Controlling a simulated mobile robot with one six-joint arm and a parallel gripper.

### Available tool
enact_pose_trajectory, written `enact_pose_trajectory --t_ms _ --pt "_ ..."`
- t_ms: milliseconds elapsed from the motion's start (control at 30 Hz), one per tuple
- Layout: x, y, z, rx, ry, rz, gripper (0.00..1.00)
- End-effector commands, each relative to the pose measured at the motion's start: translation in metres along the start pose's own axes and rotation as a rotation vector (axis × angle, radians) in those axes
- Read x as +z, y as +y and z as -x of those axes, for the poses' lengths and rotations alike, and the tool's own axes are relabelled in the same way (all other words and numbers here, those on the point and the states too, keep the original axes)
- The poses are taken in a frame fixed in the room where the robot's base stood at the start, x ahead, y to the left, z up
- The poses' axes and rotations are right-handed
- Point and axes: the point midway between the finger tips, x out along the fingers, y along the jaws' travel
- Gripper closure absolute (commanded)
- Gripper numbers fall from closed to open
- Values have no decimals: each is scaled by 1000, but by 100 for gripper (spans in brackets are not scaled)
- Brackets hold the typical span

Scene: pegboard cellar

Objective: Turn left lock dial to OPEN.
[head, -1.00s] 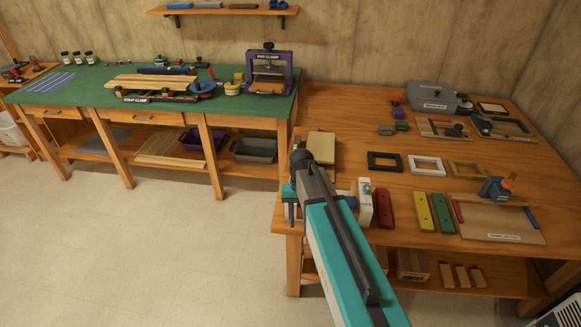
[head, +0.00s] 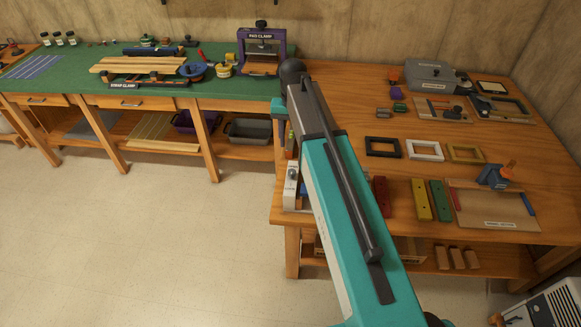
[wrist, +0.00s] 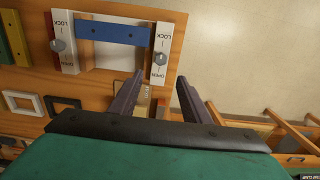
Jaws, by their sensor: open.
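The left lock (head: 291,194) is a white plate at the near left corner of the right-hand table, with a grey dial (head: 292,172). The wrist view looks from the opposite side, so there this plate (wrist: 164,42) is the right one, its dial (wrist: 160,58) between the LOCK and OPEN labels. Which label the dial points to is too small to tell. The other lock (wrist: 62,22) is to its left, beyond a blue bar (wrist: 112,32). My gripper (wrist: 160,77) is open and empty, its fingertips near the OPEN end of the left plate. The head view hides the fingers.
Black (head: 382,147), white (head: 425,150) and tan (head: 465,153) frames lie on the table. Red (head: 381,196), yellow (head: 423,200) and green (head: 440,200) bars lie near its front edge. A green-topped bench (head: 60,85) stands at the left. The floor (head: 150,250) in front is clear.

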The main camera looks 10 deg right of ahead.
Motion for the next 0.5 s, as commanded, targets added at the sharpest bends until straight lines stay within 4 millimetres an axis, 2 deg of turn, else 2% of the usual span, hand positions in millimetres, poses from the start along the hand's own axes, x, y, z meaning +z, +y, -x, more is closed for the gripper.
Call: enact_pose_trajectory --t_ms 267,500 --pt "1 -2 -8 0 0 3 57" --pt "1 -3 -28 0 0 5 57"
